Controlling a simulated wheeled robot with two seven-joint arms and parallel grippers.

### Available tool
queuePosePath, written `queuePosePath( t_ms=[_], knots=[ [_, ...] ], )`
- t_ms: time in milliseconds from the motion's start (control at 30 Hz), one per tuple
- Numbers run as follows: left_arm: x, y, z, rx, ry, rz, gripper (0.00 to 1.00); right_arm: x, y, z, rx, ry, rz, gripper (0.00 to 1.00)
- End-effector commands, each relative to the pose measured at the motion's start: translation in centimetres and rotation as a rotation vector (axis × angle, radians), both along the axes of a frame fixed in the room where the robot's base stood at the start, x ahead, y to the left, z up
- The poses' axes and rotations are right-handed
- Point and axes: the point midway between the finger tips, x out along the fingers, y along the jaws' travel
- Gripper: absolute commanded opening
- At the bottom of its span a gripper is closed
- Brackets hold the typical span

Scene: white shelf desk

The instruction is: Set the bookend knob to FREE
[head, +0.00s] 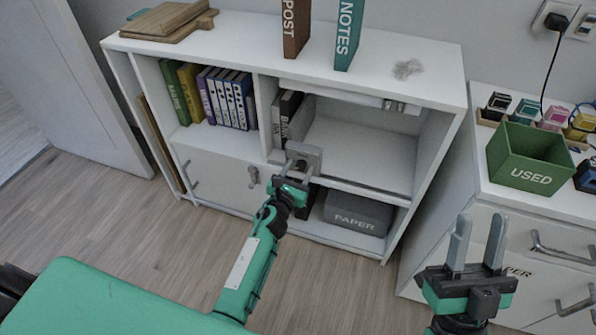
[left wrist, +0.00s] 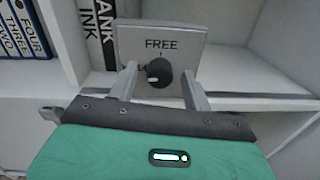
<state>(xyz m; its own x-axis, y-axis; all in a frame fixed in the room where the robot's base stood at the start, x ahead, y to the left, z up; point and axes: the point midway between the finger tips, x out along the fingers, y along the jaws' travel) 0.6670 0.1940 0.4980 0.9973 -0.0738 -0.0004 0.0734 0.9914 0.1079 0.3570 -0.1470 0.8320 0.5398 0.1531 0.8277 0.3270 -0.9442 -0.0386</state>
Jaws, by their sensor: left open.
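The bookend (head: 305,152) is a grey plate on the middle shelf, beside upright books. In the left wrist view the bookend plate (left wrist: 185,40) reads FREE above a round black knob (left wrist: 158,73). A pale mark shows on the knob's left lower side, not toward FREE. A second label left of the knob is mostly hidden. My left gripper (head: 295,172) is open, with its fingers on either side of the knob in the left wrist view (left wrist: 160,82). I cannot tell whether they touch it. My right gripper (head: 476,240) is open and empty at the lower right.
Books (head: 210,95) fill the upper left compartment. A grey PAPER box (head: 357,213) sits on the lower shelf. POST (head: 296,28) and NOTES (head: 348,35) blocks stand on top. A green USED bin (head: 530,158) is on the right cabinet. The floor in front is clear.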

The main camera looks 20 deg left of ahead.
Motion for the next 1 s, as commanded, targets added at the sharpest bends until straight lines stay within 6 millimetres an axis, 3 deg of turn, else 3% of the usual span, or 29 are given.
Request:
queuePosePath(
  t_ms=[100, 300, 767, 1000],
  knots=[
    [0.0, 0.0, 0.0, 0.000, 0.000, 0.000, 0.46, 0.0, 0.0, 0.0, 0.000, 0.000, 0.000, 0.36],
    [0.0, 0.0, 0.0, 0.000, 0.000, 0.000, 0.07, 0.0, 0.0, -0.1, 0.000, 0.005, 0.000, 0.36],
    [0.0, 0.0, -0.1, -0.094, 0.003, 0.000, 0.05, -0.7, -0.2, -0.1, 0.010, -0.033, -0.003, 0.36],
    [-0.1, 0.0, -0.2, -0.280, 0.010, -0.001, 0.05, -2.3, -1.1, 1.9, 0.042, -0.187, -0.017, 0.36]
  ],
)
